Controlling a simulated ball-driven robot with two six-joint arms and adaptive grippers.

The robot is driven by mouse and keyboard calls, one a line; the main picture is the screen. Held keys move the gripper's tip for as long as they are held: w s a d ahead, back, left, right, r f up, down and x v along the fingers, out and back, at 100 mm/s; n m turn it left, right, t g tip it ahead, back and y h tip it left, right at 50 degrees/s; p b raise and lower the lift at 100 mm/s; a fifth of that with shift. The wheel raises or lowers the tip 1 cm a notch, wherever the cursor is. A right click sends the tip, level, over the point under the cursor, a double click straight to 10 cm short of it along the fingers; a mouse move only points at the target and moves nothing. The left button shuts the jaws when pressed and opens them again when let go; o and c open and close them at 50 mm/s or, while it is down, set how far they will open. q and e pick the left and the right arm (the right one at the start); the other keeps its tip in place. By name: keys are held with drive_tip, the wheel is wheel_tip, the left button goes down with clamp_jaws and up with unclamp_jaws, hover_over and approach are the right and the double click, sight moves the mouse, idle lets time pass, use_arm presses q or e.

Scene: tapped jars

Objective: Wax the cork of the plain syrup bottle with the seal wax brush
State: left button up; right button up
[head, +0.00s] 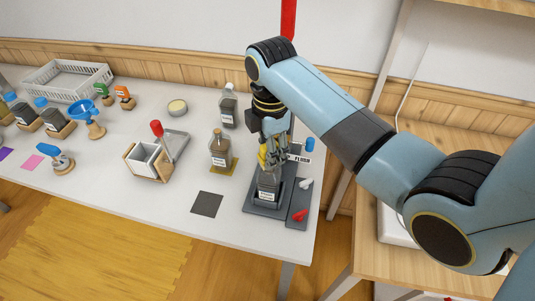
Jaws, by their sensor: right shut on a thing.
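My right gripper (270,150) points down over the dark station at the right end of the table. It is shut on a small labelled bottle (268,186) standing in the station; the fingers cover its top. I cannot read which is the plain syrup bottle. A red-handled tool (157,128), possibly the seal wax brush, leans upright at a white-and-wood holder (146,162); its lower end is hidden. My left gripper is out of view.
The dark station (254,205) carries a FLUSH label and red and white levers. A dark square mat (207,204) lies in front. Jars, a blue funnel stand (86,112) and a white basket (67,78) fill the left.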

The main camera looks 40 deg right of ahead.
drive_tip(key=shift+w+d, duration=0.9)
drive_tip(key=shift+d, duration=0.15)
drive_tip(key=s+a, duration=0.4)
drive_tip(key=shift+a+p, duration=0.35)
drive_tip(key=shift+r, duration=0.1)
wheel_tip(320, 180, up, 7)
idle(0.9)
drive_tip(key=shift+f, duration=0.2)
